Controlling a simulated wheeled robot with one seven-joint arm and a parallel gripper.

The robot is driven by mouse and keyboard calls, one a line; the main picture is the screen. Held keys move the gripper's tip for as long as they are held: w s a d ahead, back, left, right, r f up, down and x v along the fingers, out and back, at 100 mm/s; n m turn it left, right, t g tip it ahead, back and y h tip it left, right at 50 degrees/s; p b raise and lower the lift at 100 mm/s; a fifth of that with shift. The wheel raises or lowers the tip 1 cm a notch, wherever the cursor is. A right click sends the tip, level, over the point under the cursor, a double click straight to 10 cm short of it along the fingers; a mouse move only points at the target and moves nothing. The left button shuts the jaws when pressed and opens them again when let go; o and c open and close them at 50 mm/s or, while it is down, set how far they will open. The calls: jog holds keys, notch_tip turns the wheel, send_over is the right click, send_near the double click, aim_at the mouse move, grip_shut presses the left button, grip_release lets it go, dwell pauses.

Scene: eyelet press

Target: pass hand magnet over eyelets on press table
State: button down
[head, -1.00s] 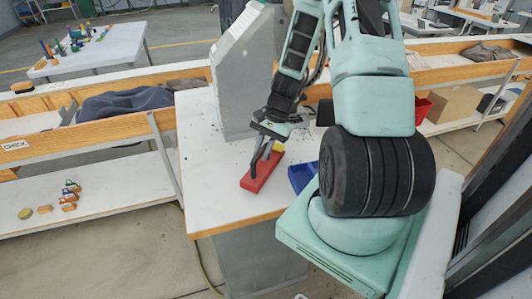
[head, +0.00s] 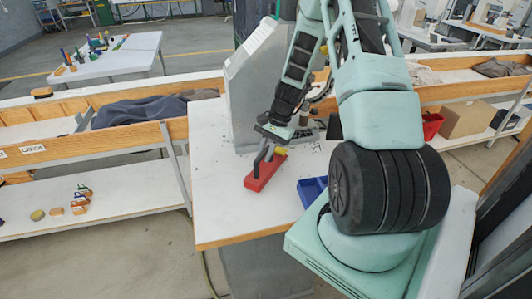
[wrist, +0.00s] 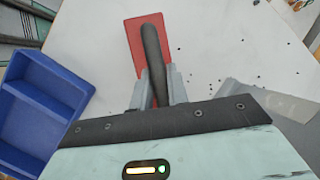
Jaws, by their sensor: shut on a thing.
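The hand magnet (head: 262,176) is a red block with a dark handle on the white press table (head: 222,215). It also shows in the wrist view (wrist: 133,43), where the dark handle runs between the fingers. My gripper (head: 268,155) is shut on that handle. The magnet sits at or just above the table top; I cannot tell whether it touches. The eyelets (wrist: 212,72) are small dark specks scattered on the white top, to the right of the magnet in the wrist view. Part of the handle is hidden by my fingers.
A blue divided bin (head: 311,190) stands right of the magnet, and at the left in the wrist view (wrist: 45,95). The grey press body (head: 255,85) rises behind the magnet. A wooden-edged bench (head: 90,146) with dark cloth lies left. The table's front left is clear.

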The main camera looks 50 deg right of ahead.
jog(key=shift+r, duration=0.15)
jog(key=shift+r+p, duration=2.7)
jog(key=shift+r, duration=0.75)
